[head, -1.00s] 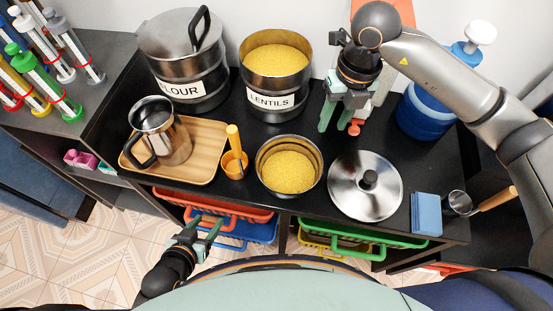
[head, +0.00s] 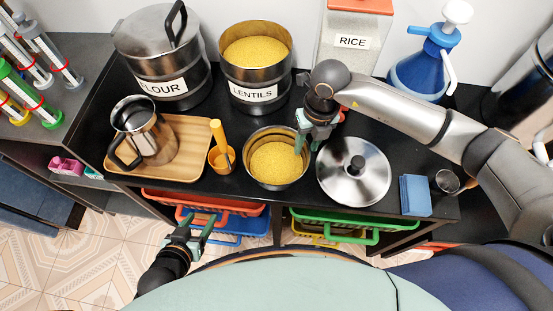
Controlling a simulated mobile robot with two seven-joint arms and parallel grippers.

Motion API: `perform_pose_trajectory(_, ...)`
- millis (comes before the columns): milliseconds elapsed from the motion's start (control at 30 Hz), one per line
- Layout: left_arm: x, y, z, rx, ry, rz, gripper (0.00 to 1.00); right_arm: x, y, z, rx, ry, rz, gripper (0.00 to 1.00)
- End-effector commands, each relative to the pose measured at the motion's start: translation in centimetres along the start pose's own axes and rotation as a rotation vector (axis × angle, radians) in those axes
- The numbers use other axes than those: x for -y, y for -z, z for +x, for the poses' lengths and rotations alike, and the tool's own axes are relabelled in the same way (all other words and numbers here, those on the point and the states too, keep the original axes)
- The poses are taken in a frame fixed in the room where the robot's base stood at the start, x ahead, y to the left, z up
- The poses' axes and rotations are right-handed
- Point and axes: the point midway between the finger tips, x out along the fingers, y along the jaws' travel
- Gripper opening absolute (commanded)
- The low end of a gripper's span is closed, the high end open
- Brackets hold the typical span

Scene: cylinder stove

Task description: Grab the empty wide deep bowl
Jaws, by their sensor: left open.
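A wide metal bowl (head: 252,165) stands on the black counter at the middle front. It is not empty: yellow grains (head: 275,163) lie in it. My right gripper (head: 308,142) is at the bowl's right back rim, pointing down. One finger appears inside the rim and the other outside. I cannot tell whether the fingers press on the rim. My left gripper (head: 192,236) is open and empty, low in front of the counter, well apart from the bowl. No empty bowl shows in view.
A lentils pot (head: 253,95) stands behind the bowl. An orange cup with a handled tool (head: 222,158) is close on its left and a metal lid (head: 354,178) close on its right. A wooden tray (head: 190,165) holds a metal pitcher (head: 143,135). A rice container (head: 352,48) stands at the back.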

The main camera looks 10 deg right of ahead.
Motion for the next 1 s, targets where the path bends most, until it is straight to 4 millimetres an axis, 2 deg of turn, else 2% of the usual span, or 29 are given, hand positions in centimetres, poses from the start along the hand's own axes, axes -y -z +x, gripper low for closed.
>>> perform_pose_trajectory(200,0.01,-0.12,0.03,0.003,0.0,0.0,0.6,-0.02,-0.02,0.02,0.001,0.0,-0.001,0.36)
perform_pose_trajectory(533,0.03,-0.35,0.09,0.008,0.001,0.0,0.6,-0.02,-0.03,-0.01,0.001,0.0,0.0,0.0)
perform_pose_trajectory(1000,0.07,-0.27,0.1,0.007,0.001,0.001,0.6,-0.02,-0.04,-0.03,0.001,-0.001,0.0,0.0)
